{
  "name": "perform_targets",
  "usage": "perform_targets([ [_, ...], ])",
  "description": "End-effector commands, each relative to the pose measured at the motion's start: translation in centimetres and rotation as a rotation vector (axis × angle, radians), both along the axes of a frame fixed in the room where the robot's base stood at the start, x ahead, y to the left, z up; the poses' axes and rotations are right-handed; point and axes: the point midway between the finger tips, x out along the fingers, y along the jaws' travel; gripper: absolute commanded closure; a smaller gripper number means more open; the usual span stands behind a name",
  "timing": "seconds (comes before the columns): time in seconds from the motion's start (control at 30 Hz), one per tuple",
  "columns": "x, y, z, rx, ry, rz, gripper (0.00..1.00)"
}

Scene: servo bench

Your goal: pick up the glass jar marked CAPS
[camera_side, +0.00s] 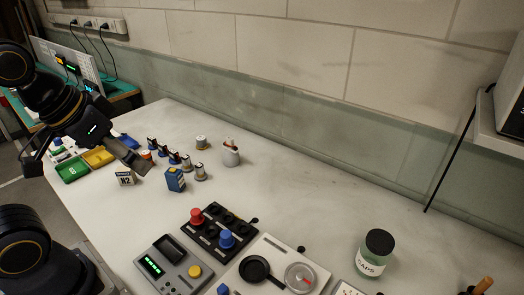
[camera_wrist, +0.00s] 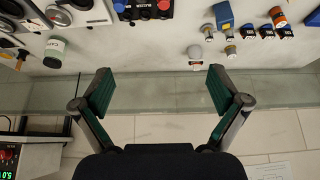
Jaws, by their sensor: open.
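The glass jar marked CAPS (camera_side: 372,256) stands upright at the right front of the bench in the side view. It is pale green with a black lid and a white label. In the wrist view the jar (camera_wrist: 56,47) is at the upper left, outside the jaws. My gripper (camera_wrist: 160,90) is open and empty, its two dark green pads wide apart. In the side view it hangs over the left end of the bench, far from the jar. Nothing hides the jar.
A black block with red and blue knobs (camera_side: 220,231), a meter with a green display (camera_side: 172,266) and a panel with dials (camera_side: 275,268) lie left of the jar. The bench's back middle is clear.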

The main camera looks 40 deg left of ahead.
Motion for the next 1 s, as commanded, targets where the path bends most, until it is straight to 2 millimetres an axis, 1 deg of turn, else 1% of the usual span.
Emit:
perform_targets([
  [0.1,0.1,0.0,0.1,0.009,-0.005,-0.018,0.03],
  [0.17,1.0,0.0,1.6,0.025,-0.051,-0.043,0.03],
  [0.23,2.8,-0.3,3.9,0.048,-0.104,-0.077,0.03],
  [0.27,3.8,-0.6,5.0,0.059,-0.119,-0.1,0.03],
  [0.3,5.5,-1.2,6.3,0.075,-0.135,-0.14,0.03],
  [0.37,8.2,-2.6,7.8,0.094,-0.151,-0.207,0.03],
  [0.4,10.1,-3.8,8.6,0.105,-0.157,-0.255,0.03],
  [0.47,12.9,-6.0,9.4,0.116,-0.162,-0.329,0.03],
  [0.5,14.9,-7.6,9.7,0.122,-0.164,-0.381,0.03],
  [0.53,16.3,-9.1,9.8,0.125,-0.163,-0.421,0.03],
  [0.57,17.7,-10.5,9.6,0.125,-0.16,-0.46,0.03],
  [0.6,19.4,-12.7,9.2,0.124,-0.156,-0.513,0.03],
  [0.67,21.8,-16.2,8.1,0.119,-0.145,-0.592,0.03],
  [0.7,23.2,-18.6,7.1,0.111,-0.134,-0.642,0.03],
  [0.77,24.7,-22.2,5.1,0.099,-0.113,-0.713,0.03],
  [0.8,25.4,-24.5,3.6,0.09,-0.096,-0.754,0.03],
  [0.87,26.0,-27.6,1.1,0.074,-0.066,-0.808,0.03],
  [0.9,26.1,-29.4,-0.6,0.064,-0.045,-0.836,0.03],
  [1.0,25.6,-32.7,-4.5,0.048,0.015,-0.891,0.03],
])
